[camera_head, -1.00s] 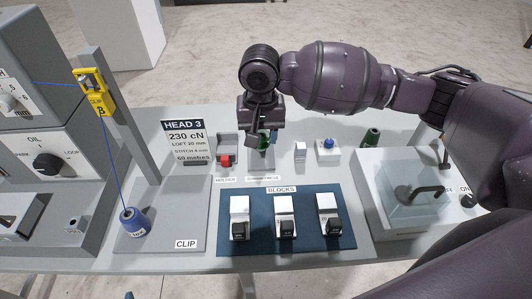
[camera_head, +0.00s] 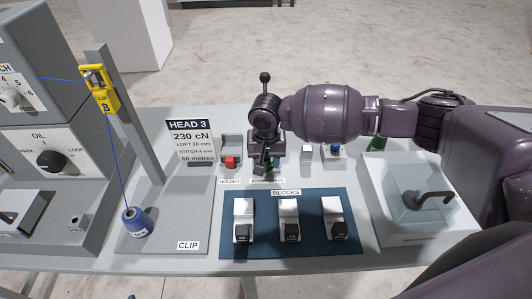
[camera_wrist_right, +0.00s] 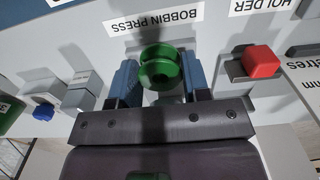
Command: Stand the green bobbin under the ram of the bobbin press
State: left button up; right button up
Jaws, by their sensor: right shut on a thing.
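My right gripper (camera_head: 267,168) points down at the back middle of the bench, shut on the green bobbin (camera_wrist_right: 160,66). In the right wrist view the bobbin sits between the two blue-grey fingers (camera_wrist_right: 157,85), right at the BOBBIN PRESS label (camera_wrist_right: 154,20). In the head view only slivers of its green show. A black-knobbed lever (camera_head: 265,77) rises behind my wrist, seemingly the press's; the ram and most of the press are hidden by my gripper. I cannot tell whether the bobbin touches the base. My left gripper is out of view.
The red-topped HOLDER (camera_head: 231,161) stands just left of my gripper, and the switch with a blue button (camera_head: 335,151) to its right. Another green piece (camera_head: 377,143) is partly behind my arm. The blue BLOCKS mat (camera_head: 265,237) lies in front; a clear-lidded box (camera_head: 385,225) is at right.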

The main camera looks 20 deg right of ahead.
jog(key=w, duration=0.1)
jog(key=w+d, duration=0.1)
jog(key=w, duration=0.1)
jog(key=shift+w+f, duration=0.2)
jog(key=shift+w, duration=0.05)
jog(key=shift+f, duration=0.35)
jog(key=shift+f, duration=0.15)
jog(key=o, duration=0.9)
notch_tip(320, 180, up, 12)
jog(key=shift+r, duration=0.15)
jog(key=shift+s, duration=0.1)
